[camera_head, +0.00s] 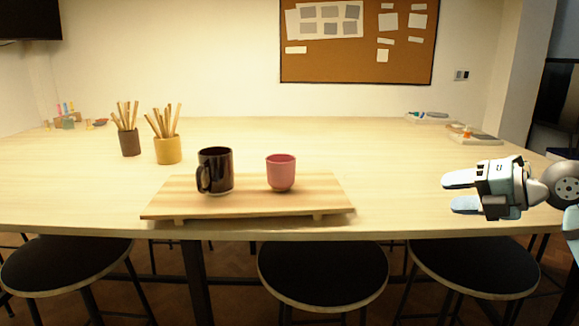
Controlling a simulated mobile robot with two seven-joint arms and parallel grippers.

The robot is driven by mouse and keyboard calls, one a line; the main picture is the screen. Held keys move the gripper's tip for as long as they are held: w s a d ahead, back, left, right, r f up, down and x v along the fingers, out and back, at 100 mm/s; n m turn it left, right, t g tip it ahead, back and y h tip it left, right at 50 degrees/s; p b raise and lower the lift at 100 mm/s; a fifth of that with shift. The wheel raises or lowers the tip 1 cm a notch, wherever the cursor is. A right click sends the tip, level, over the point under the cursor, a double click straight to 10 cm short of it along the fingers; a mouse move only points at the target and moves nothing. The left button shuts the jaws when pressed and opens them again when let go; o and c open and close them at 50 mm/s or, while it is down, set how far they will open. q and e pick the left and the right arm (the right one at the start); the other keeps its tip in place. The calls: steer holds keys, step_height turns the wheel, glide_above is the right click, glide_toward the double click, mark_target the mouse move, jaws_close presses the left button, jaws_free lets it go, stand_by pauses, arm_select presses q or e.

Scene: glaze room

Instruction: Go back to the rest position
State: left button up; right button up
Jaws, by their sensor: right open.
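My right gripper (462,192) comes in from the right and shows above the right part of the table (395,170). Its two fingers are apart, point left, and hold nothing. A black mug (218,171) and a pink cup (281,174) stand upright on a low wooden board (330,190) left of the gripper, well apart from it. My left gripper does not show.
Two pots with wooden sticks, one brown (130,144) and one yellow (168,151), stand left of the board. Black stools (322,272) line the table's front edge. Small trays (472,135) lie at the back right. The table between board and gripper is clear.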

steer(key=s+a+f+m+t, duration=0.25)
steer(key=a+f+m, duration=0.35)
steer(key=f, duration=0.3)
steer(key=s+a+f+m+t, duration=0.1)
steer(key=s+a+f+m, duration=0.3)
steer(key=a+f+m, duration=0.4)
steer(key=s+a+f+m+t, duration=0.2)
steer(key=s+f+m, duration=0.35)
steer(key=s, duration=0.25)
steer(key=s+a+r+m+t, duration=0.2)
steer(key=s+a+m+t, duration=0.1)
steer(key=s+m, duration=0.55)
arm_select(q)
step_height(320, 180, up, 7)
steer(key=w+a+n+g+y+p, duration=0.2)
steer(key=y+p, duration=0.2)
steer(key=p, duration=1.7)
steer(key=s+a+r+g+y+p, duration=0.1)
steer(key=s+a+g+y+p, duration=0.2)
steer(key=p, duration=1.4)
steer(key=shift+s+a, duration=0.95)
arm_select(e)
steer(key=s+d+r+g+h, duration=0.5)
steer(key=d+r+g+h, duration=0.1)
steer(key=d+g, duration=0.1)
steer(key=shift+d+r+m+h, duration=0.3)
steer(key=shift+d+m, duration=0.1)
